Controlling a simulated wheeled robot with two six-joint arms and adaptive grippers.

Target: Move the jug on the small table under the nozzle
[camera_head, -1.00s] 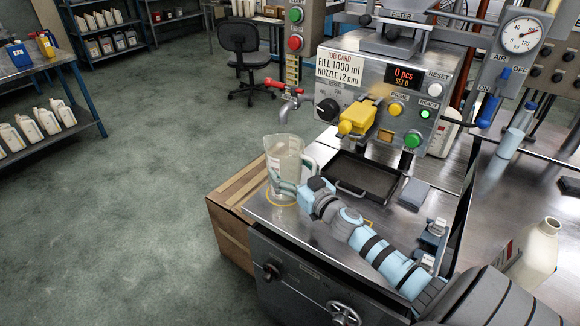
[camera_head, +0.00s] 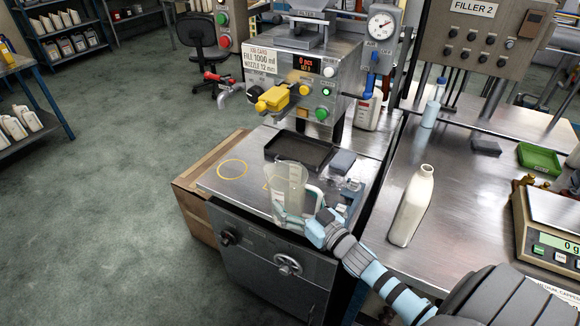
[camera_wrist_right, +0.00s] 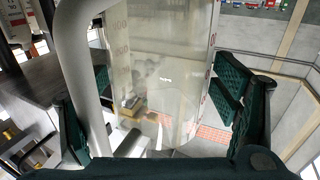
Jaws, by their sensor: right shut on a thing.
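The clear jug (camera_head: 290,180) is in my right gripper (camera_head: 298,212), over the front right part of the small metal table (camera_head: 215,186). It looks upright; I cannot tell whether its base touches the tabletop. In the right wrist view the jug's marked wall (camera_wrist_right: 160,70) fills the space between the dark green finger pads (camera_wrist_right: 160,115). A yellow nozzle-like block (camera_head: 272,98) sticks out of the filler's front, behind and above the jug. A red-handled tap (camera_head: 217,80) is farther left. My left gripper is not in view.
A yellow ring (camera_head: 233,169) on the tabletop is empty. A black drip tray (camera_head: 299,151) lies behind the jug, with a grey block (camera_head: 342,162) beside it. A white bottle (camera_head: 411,206) stands on the right bench. A scale (camera_head: 545,235) sits farther right.

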